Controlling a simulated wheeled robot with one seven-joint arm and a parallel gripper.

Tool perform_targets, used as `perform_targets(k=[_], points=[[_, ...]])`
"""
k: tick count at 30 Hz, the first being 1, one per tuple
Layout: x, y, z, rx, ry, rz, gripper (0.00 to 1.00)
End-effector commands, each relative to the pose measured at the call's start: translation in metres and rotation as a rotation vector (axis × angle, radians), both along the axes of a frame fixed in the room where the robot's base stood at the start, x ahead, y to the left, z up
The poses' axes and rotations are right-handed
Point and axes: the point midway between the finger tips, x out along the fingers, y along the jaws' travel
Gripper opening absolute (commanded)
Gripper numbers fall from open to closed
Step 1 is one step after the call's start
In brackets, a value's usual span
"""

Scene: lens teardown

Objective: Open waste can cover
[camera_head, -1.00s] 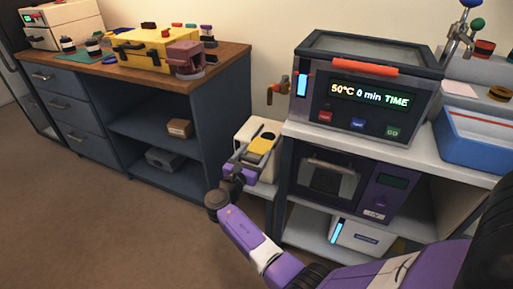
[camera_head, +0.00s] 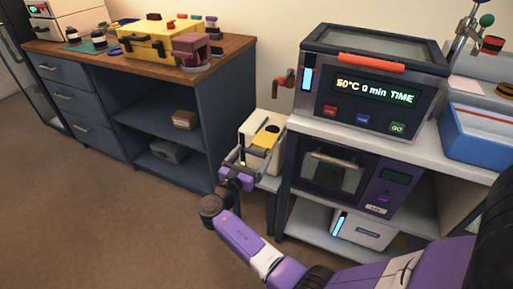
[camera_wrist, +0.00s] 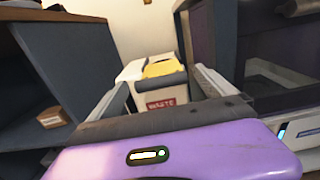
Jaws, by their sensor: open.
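The waste can (camera_head: 252,132) is a cream-white box on a low stand between the cabinet and the shelf unit. Its yellow cover (camera_head: 267,137) lies on top. I cannot tell whether the cover is fully closed. My gripper (camera_head: 246,157) is open and empty in front of the can, hiding part of its front. In the wrist view the fingers of my gripper (camera_wrist: 160,82) are spread either side of the can, apart from the cover.
A blue-grey cabinet (camera_head: 228,112) stands close on the left. A shelf unit (camera_head: 286,200) with a dark oven (camera_head: 335,172) stands close on the right. A red-handled tap (camera_head: 285,82) juts from the wall above the can. The floor (camera_head: 120,225) in front is clear.

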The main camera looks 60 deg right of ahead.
Motion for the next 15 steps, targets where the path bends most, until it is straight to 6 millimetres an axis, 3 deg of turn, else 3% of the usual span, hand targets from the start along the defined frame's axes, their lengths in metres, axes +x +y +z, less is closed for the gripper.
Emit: perform_targets(k=[6, 15], points=[[-0.002, 0.022, 0.0, 0.0, 0.0, 0.0, 0.95], [-0.002, 0.025, 0.0, 0.0, 0.0, -0.001, 0.95]])
